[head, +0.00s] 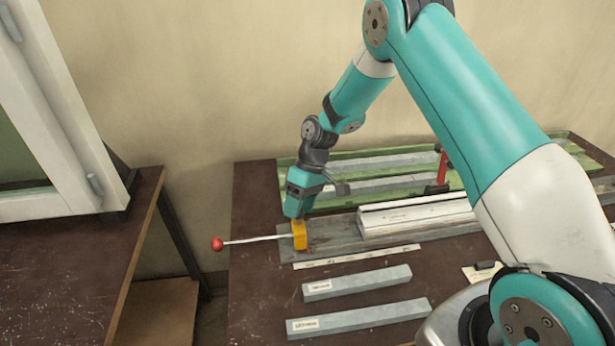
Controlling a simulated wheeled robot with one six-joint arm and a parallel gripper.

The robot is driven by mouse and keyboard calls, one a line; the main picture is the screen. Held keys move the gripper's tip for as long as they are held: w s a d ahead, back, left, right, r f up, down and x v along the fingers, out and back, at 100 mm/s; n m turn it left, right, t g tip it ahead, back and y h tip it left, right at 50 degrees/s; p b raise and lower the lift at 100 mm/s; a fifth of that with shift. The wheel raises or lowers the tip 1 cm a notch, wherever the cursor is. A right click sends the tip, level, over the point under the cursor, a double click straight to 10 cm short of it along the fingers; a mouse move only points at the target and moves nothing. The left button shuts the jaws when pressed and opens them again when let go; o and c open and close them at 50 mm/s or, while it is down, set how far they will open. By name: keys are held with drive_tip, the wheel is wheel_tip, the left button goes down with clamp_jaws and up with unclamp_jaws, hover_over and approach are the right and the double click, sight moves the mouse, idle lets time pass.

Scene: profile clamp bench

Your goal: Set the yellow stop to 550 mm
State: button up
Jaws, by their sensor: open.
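The yellow stop (300,235) sits near the left end of the grey clamp bed (345,237). A rod runs left from it to a red ball knob (217,244). My gripper (297,217) is directly above the stop, pointing down at its top. Its fingers are small and dark here, and I cannot tell whether they touch the stop. A pale scale strip (357,257) lies along the front of the bed; its marks are too small to read. A white profile (415,214) lies on the bed to the right of the stop.
Two grey labelled bars (357,283) and (360,317) lie on the brown bench in front. A green tray (350,202) with grey bars is behind the bed. A red clamp (442,170) stands at the back right. A white window frame (70,110) rests on the left table.

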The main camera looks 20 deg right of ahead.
drive_tip(key=b+v, duration=0.1)
drive_tip(key=v, duration=1.5)
drive_tip(key=shift+d+r, duration=0.2)
drive_tip(key=shift+r, duration=0.05)
drive_tip(key=shift+w, duration=0.15)
drive_tip(key=s+a+r+t, duration=0.1)
drive_tip(key=s+a+r, duration=0.4)
drive_tip(key=s, duration=0.2)
drive_tip(key=s+a+r, duration=0.4)
drive_tip(key=s+a, duration=0.2)
drive_tip(key=s, duration=0.2)
drive_tip(key=s+a+t, duration=0.1)
drive_tip(key=s, duration=1.5)
drive_tip(key=shift+f+n+t, duration=0.25)
drive_tip(key=shift+n+t, duration=0.05)
drive_tip(key=shift+n, duration=0.1)
drive_tip(key=shift+a, duration=0.1)
